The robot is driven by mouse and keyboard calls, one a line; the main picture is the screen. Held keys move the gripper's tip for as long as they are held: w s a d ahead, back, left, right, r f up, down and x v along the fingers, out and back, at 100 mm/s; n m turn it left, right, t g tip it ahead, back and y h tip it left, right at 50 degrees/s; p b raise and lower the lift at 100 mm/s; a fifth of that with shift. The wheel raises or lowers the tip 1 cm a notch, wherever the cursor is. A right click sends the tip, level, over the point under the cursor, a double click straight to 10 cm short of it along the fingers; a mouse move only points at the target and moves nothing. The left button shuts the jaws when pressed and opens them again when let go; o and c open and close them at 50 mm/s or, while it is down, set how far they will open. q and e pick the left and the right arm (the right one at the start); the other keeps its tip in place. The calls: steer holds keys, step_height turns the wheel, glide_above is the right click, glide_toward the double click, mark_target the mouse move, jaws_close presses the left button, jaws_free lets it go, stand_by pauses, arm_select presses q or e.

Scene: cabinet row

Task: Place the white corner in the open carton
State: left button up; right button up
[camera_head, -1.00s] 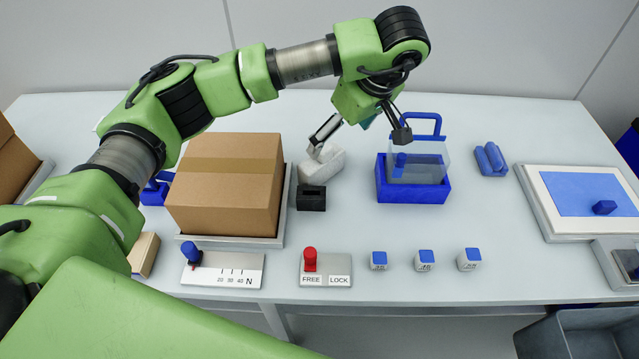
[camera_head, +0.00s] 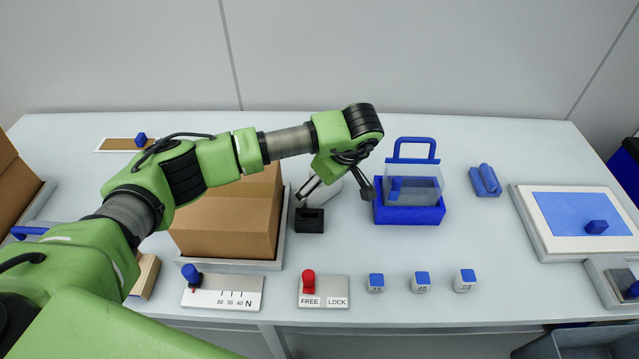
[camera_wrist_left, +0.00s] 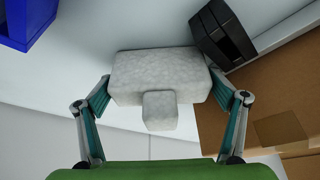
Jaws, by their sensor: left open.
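The white corner (camera_head: 325,194) is a pale speckled block with a smaller block sticking out of it. It lies on the table behind a black block, partly hidden by my left gripper (camera_head: 336,190) in the head view. In the left wrist view the white corner (camera_wrist_left: 160,75) lies between the spread fingers of my left gripper (camera_wrist_left: 174,84), which is open. Whether the fingers touch it I cannot tell. A brown carton (camera_head: 225,228) stands on a grey tray to the left, partly behind my arm; I cannot see whether its top is open. My right gripper is not in view.
The black block (camera_head: 310,220) stands close in front of the white corner. A blue crate (camera_head: 410,214) with a clear handled box is to the right. A second carton (camera_head: 14,180) is at the far left. Labelled sliders and small cubes line the front edge.

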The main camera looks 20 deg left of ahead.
arm_select(q)
steer(key=shift+w+a+f, duration=0.15)
steer(key=shift+a+f, duration=0.05)
steer(key=shift+f, duration=0.45)
steer(key=c, duration=0.7)
steer(key=shift+o, duration=0.2)
